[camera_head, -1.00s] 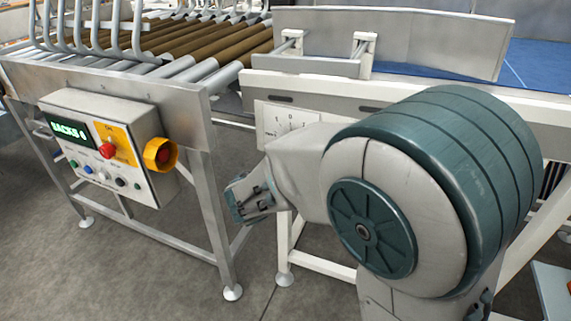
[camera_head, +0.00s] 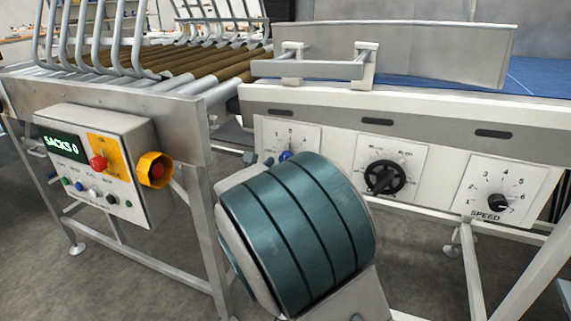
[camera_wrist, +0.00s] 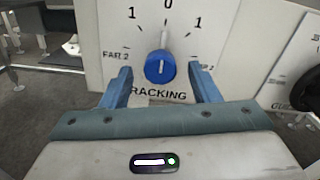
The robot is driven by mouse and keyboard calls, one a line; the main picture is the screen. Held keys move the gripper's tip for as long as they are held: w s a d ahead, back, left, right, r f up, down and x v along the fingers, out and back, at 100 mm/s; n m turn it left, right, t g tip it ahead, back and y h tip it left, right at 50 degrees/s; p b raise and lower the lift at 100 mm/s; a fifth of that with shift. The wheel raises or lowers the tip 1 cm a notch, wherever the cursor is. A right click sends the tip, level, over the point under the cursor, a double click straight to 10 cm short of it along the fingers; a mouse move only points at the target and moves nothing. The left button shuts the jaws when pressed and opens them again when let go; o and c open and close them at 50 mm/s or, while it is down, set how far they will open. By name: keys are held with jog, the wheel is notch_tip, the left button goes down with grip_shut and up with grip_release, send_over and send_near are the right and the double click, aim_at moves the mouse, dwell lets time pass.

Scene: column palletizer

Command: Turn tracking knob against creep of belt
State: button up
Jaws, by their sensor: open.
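The blue tracking knob (camera_wrist: 160,68) sits on a white dial plate (camera_wrist: 128,38) marked "TRACKING", with 0 at the top, 1 on each side and 2 lower down. Its pointer stands up at or very near 0. In the wrist view my gripper (camera_wrist: 165,88) is open, its two blue fingers either side of the knob and apart from it. In the head view the tracking knob (camera_head: 285,156) shows just above my arm, which hides the dial's lower part and most of my gripper. The blue belt (camera_head: 540,78) lies behind a metal guide at the right.
A black knob (camera_head: 384,178) and the SPEED knob (camera_head: 498,203) sit to the right on the same white panel. At the left, a control box (camera_head: 95,160) reads "SACKS 0", with a red button and a yellow-ringed stop button. Rollers (camera_head: 190,68) lie behind.

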jog(key=shift+x, duration=1.45)
jog(key=c, duration=1)
jog(key=shift+o, duration=0.2)
jog(key=shift+m+b, duration=0.3)
jog(key=shift+b, duration=0.15)
jog(key=m+b, duration=0.3)
jog(key=shift+d+f+b, duration=0.1)
jog(key=shift+f+b, duration=0.15)
jog(key=shift+b, duration=0.05)
jog(key=m+b, duration=0.2)
jog(key=b, duration=0.1)
jog(key=shift+m, duration=0.4)
jog(key=shift+r+m+b, duration=0.15)
jog(key=shift+m+b, duration=0.55)
